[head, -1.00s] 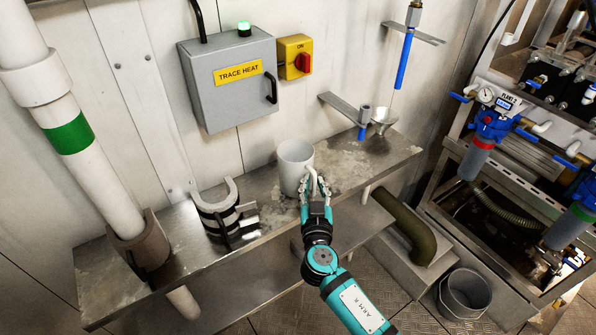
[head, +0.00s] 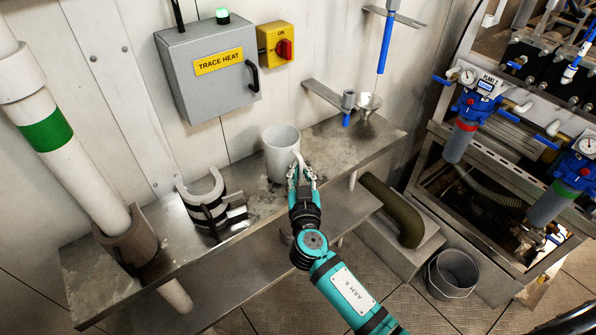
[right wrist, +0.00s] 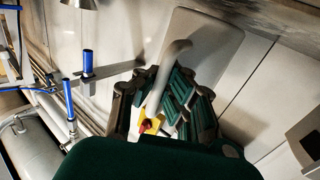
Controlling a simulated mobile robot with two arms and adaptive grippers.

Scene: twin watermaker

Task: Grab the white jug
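The white jug (head: 281,153) stands upright on the metal shelf (head: 335,150), with its handle turned toward my right arm. My right gripper (head: 302,172) is at the handle, with one finger on each side of it. In the right wrist view, the jug (right wrist: 205,38) shows as a pale grey body, and its curved handle passes between the fingers of the gripper (right wrist: 165,75). The fingertips lie close against both sides of the handle and look shut on it. The jug's base still appears to rest on the shelf. My left gripper is not in view.
A black-and-white pipe clamp (head: 207,205) stands left of the jug. A funnel (head: 367,104) and bracket (head: 325,95) are to the right. The grey TRACE HEAT box (head: 207,75) and yellow switch (head: 276,44) hang on the wall behind. A bucket (head: 452,273) stands on the floor.

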